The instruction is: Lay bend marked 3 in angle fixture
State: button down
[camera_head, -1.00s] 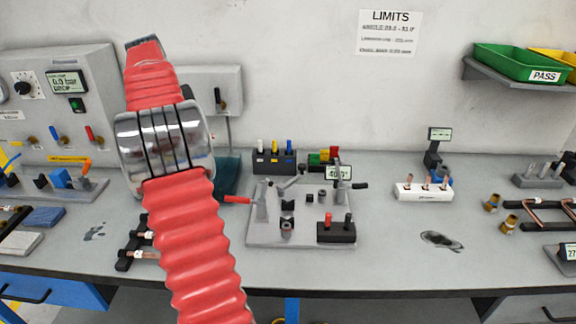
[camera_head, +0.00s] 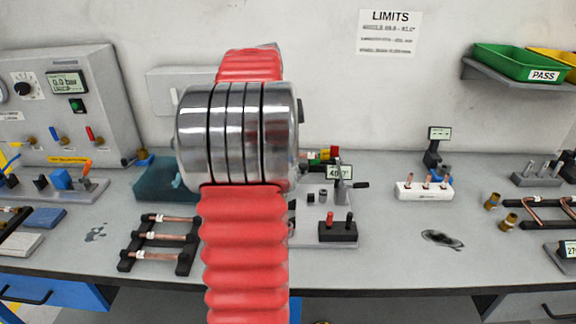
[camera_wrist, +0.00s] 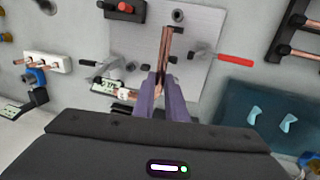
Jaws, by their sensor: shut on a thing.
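My gripper (camera_wrist: 160,88), with purple fingers, is shut on a copper tube (camera_wrist: 166,50) in the wrist view. The tube extends away from the fingers, over the grey plate of the angle fixture. A small white tag (camera_wrist: 124,94) shows left of the fingers; I cannot read it or tell what it is attached to. The fixture's plate (camera_wrist: 135,38) has a red-handled lever (camera_wrist: 235,61) on its right. In the head view the fixture plate (camera_head: 312,240) is partly hidden by my arm, and my gripper is hidden. I cannot tell whether the tube touches the fixture.
A black rack (camera_head: 186,262) with several copper tubes stands left of my arm. A teal tray (camera_head: 160,182) lies behind it. A white block (camera_head: 422,190) with copper pieces and brass fittings (camera_head: 508,222) are to the right. The bench between fixture and fittings is mostly clear.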

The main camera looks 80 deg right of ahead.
jog(key=f, duration=0.3)
jog(key=shift+s+a+f, duration=0.1)
jog(key=shift+a+f, duration=0.05)
jog(key=shift+a, duration=0.05)
jog(key=shift+a+g, duration=0.15)
jog(key=shift+g, duration=0.15)
jog(key=shift+f, duration=4.8)
